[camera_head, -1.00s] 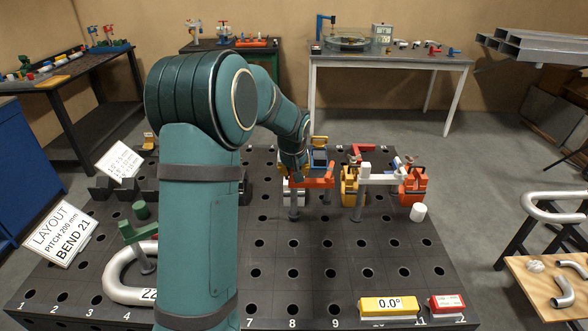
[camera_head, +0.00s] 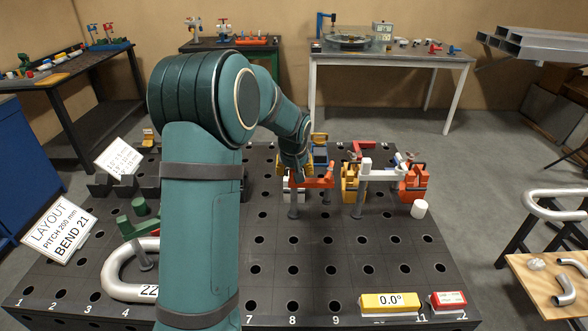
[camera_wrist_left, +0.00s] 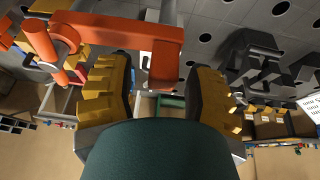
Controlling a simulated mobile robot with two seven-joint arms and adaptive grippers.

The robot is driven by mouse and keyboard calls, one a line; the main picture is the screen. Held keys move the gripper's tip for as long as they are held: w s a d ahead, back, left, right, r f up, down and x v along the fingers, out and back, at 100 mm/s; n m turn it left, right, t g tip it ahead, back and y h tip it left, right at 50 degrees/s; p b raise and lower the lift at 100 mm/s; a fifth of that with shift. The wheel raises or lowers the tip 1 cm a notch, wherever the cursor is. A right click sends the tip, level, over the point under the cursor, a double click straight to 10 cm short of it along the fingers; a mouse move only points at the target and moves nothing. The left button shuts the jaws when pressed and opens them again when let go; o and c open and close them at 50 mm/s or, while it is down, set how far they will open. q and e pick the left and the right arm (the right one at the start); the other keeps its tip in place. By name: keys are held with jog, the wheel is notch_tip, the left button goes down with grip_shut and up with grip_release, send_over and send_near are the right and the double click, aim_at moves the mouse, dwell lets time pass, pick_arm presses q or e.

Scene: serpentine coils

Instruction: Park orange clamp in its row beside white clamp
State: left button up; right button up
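The orange clamp (camera_head: 322,181) stands on the perforated table, with its arm level and a grey post below. The white clamp (camera_head: 378,176) stands just to its right. My left gripper (camera_head: 301,176) is at the left end of the orange clamp, partly hidden by my own arm. In the left wrist view, the yellow-padded fingers (camera_wrist_left: 158,98) are apart, and the downturned end of the orange clamp (camera_wrist_left: 120,32) shows between them. My right gripper is not in view.
The table (camera_head: 330,262) has numbered rows of holes and is clear in front of the clamps.

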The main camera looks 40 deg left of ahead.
pick_arm(q)
jog(key=v, duration=1.2)
